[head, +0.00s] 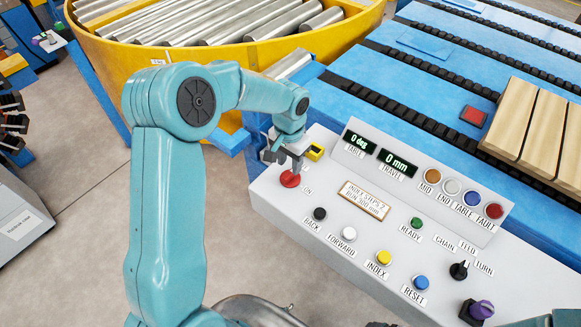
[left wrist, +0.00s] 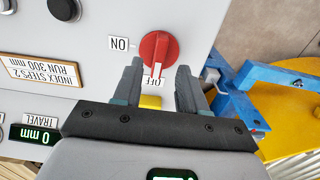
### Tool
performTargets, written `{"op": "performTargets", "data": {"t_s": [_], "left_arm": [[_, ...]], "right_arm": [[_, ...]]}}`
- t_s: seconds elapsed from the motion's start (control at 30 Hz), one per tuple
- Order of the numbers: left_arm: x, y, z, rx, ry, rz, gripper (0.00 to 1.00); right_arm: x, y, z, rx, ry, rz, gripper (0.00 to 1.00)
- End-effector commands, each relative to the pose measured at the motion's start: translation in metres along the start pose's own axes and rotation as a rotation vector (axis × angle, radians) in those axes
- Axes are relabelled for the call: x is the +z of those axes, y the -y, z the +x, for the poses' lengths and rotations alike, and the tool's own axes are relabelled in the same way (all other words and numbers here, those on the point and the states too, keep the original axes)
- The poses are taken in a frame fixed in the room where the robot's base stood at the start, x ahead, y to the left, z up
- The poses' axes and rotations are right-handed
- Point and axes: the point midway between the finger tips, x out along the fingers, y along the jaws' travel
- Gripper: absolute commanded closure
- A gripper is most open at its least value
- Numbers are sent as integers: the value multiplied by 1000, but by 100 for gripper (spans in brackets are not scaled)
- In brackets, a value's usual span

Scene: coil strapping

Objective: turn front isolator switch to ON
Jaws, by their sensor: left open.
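The front isolator switch (head: 290,179) is a red rotary knob at the left end of the grey control panel (head: 335,238). In the left wrist view, the red switch (left wrist: 155,46) has its white pointer mark towards the OFF label (left wrist: 156,82); the ON label (left wrist: 119,44) is to its left. My left gripper (head: 285,160) is over the switch. In the left wrist view, my left gripper (left wrist: 157,70) is open, its fingers on either side of the OFF label, with the knob just beyond the fingertips. I cannot tell whether they touch it. My right gripper is out of view.
A small yellow part (head: 315,152) stands close behind the switch. Black (head: 320,213) and white (head: 349,233) buttons are in front. Digital displays (head: 397,162) rise behind. A yellow round table with metal rollers (head: 240,30) and a blue chain conveyor (head: 400,90) lie beyond.

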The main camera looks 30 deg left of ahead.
Motion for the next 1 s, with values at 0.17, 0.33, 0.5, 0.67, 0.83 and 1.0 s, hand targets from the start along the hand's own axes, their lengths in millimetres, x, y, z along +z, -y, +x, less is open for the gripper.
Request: {"op": "performTargets", "data": {"t_s": [0.17,0.33,0.5,0.67,0.83,1.0], "left_arm": [[-1,0,28,0,1,0,58],[-3,0,40,-1,-1,1,58],[-4,0,42,-1,-2,0,58],[-4,0,41,-1,-2,1,78],[-4,0,41,0,-2,1,100],[-4,0,41,-1,-2,10,100]], "right_arm": [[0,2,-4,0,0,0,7],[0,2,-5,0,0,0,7],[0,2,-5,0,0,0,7],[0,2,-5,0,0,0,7],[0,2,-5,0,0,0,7],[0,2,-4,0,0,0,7]]}}
